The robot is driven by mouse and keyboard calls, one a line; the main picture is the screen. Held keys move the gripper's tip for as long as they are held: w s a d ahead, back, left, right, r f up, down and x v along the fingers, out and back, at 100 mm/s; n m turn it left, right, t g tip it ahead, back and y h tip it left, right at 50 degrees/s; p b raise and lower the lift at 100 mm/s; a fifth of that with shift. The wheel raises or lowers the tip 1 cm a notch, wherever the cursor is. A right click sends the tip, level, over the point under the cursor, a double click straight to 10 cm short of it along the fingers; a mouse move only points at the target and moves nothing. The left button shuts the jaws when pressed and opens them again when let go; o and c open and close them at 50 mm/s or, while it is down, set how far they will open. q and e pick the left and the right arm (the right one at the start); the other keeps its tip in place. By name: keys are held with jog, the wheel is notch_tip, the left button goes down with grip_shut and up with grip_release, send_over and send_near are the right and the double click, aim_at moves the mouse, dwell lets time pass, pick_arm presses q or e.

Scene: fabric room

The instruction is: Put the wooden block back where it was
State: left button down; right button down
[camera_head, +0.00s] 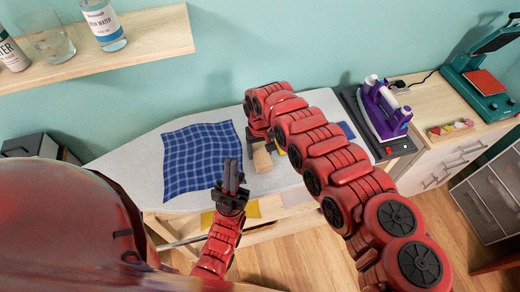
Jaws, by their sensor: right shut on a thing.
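The wooden block (262,160) is a light tan piece near the middle of the grey-white ironing surface (205,118), just right of the blue checked cloth (200,155). My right gripper (268,146) is shut on the block from above, at its upper end. The arm partly hides the grip, and I cannot tell whether the block touches the surface. My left gripper (231,176) points upward in front of the cloth's lower right corner, apart from the block. Its dark fingers look close together, and I see nothing between them.
A purple iron (384,108) stands on a dark pad at the right. Beyond it is a cabinet with a tray of colourful items (450,130) and a green heat press (483,85). A wooden shelf (150,35) with a bottle and glass hangs upper left. Yellow cloth (246,209) lies below.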

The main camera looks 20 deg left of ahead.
aim_at(260, 150)
jog(key=shift+f, duration=0.15)
jog(key=shift+c, duration=0.2)
grip_release()
jog(key=shift+r, duration=0.35)
notch_tip(260, 150, up, 12)
jog(key=b, duration=0.2)
jog(key=shift+f+b, duration=0.15)
jog(key=shift+b, duration=0.2)
